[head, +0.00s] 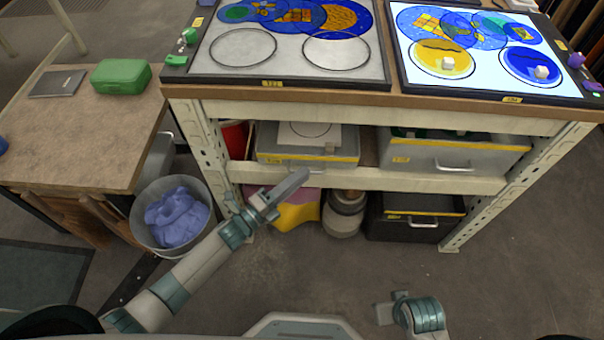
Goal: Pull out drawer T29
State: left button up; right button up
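A grey drawer with a yellow-edged front (275,158) sits on the shelf at left under the bench. A wider grey drawer (480,155) with a yellow label and silver handle is on the same shelf at right. A black drawer (390,228) with a yellow strip and handle is below it. The labels are too small to read, so I cannot tell which is T29. My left gripper (292,187) is in front of the left drawer, just below its handle. Its fingers look close together, but their gap is hidden. Part of my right arm shows at the bottom; its fingers do not.
The bench top holds two glass-painting panels (230,67) (430,82). A side table (80,140) bears a green case (121,77). A bin with a blue cloth (178,215) stands at left. The floor at front right is clear.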

pick_arm(q)
jog(key=shift+w+d+r, duration=0.1)
jog(key=shift+w+d, duration=0.35)
pick_arm(e)
jog(key=shift+s+f, duration=0.2)
pick_arm(q)
jog(key=shift+c, duration=0.3)
grip_shut()
jog(key=shift+s, duration=0.1)
